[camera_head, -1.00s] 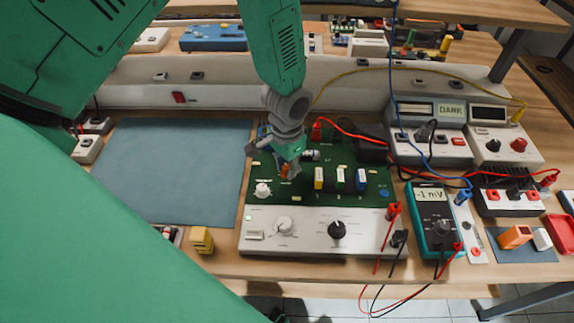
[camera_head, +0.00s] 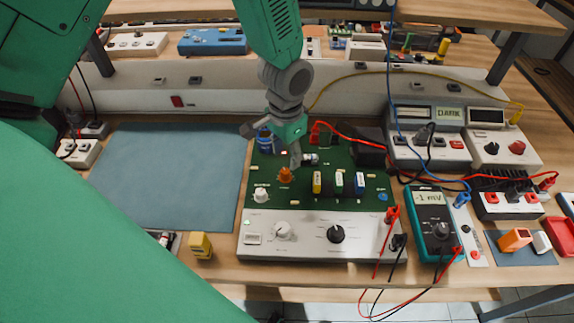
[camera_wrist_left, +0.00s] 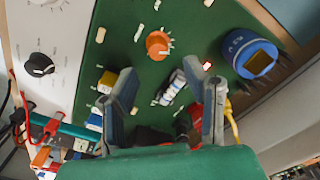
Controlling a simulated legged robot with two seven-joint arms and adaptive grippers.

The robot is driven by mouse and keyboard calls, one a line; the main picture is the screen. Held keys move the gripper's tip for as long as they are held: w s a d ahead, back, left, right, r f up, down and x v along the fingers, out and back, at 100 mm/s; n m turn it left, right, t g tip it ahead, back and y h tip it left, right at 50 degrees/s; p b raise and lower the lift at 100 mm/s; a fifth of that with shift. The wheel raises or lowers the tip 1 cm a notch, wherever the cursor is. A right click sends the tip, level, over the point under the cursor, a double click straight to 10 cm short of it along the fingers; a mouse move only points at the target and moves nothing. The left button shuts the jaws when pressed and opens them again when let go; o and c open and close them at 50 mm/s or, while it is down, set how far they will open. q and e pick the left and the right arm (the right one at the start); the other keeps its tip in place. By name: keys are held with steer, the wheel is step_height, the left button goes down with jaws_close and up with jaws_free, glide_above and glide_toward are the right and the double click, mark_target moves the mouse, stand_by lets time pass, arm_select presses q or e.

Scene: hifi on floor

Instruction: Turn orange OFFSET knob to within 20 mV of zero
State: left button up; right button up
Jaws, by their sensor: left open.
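The orange OFFSET knob (camera_head: 285,175) stands on the green circuit board (camera_head: 345,195), uncovered, and it also shows in the left wrist view (camera_wrist_left: 158,45). My left gripper (camera_head: 296,160) hangs just behind and above the knob in the head view. In the left wrist view its two fingers (camera_wrist_left: 168,92) are spread apart with nothing between them but board and a small cylindrical part beyond. The knob lies ahead of the fingertips, apart from them. The teal multimeter (camera_head: 432,220) at right reads "-1 mV". My right gripper is not seen.
A blue round component (camera_head: 265,138) stands at the board's back left, near the gripper. Yellow, white and blue blocks (camera_head: 338,184) stand right of the knob. Red and black leads (camera_head: 378,255) hang at the front right. The blue-grey mat (camera_head: 170,180) is clear.

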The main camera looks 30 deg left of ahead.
mark_target(286, 169)
arm_select(q)
step_height(286, 169, up, 6)
steer(key=shift+f, duration=0.1)
stand_by(0.6)
